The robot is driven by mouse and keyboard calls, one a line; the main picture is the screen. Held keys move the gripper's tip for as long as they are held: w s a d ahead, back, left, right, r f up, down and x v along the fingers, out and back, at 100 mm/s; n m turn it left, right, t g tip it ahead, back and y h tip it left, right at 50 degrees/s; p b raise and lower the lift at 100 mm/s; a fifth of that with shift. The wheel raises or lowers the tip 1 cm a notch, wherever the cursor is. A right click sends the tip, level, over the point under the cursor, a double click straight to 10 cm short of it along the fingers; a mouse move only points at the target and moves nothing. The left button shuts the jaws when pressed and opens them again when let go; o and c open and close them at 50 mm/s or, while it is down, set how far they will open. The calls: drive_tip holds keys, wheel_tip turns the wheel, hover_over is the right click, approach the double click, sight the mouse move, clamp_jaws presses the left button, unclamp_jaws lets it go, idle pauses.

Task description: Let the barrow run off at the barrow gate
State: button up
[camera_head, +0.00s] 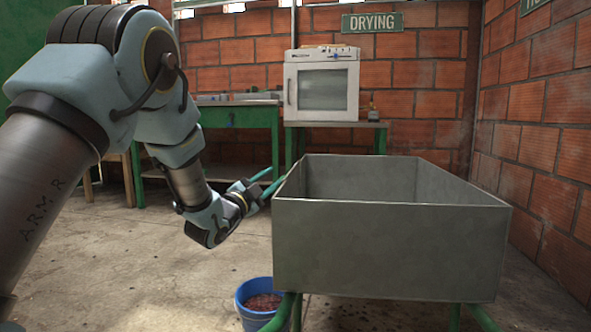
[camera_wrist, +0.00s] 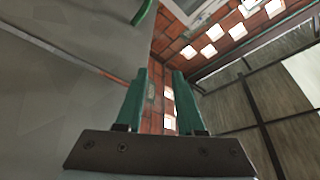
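The barrow (camera_head: 390,245) is a grey sheet-metal box on green tubular legs, standing at centre right in the head view. Its inside looks empty, but the floor of the box is mostly hidden. My gripper (camera_head: 269,180) is at the barrow's left side, near its upper left edge. In the wrist view, the two green fingers of my gripper (camera_wrist: 161,75) stand apart with nothing between them. A grey surface fills the left of that view, probably the barrow wall. I cannot make out a gate or catch.
A blue bucket (camera_head: 243,316) with reddish-brown contents stands on the floor by the barrow's front left leg. Behind are a green table (camera_head: 236,117) and a white oven (camera_head: 322,84) under a DRYING sign (camera_head: 372,22). A brick wall (camera_head: 548,120) bounds the right.

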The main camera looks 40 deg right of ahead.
idle(0.5)
drive_tip(key=shift+w+a, duration=0.1)
drive_tip(key=p+v, duration=0.2)
drive_tip(key=v, duration=0.8)
drive_tip(key=shift+a+p, duration=0.3)
drive_tip(key=shift+p, duration=0.1)
drive_tip(key=shift+f, duration=0.15)
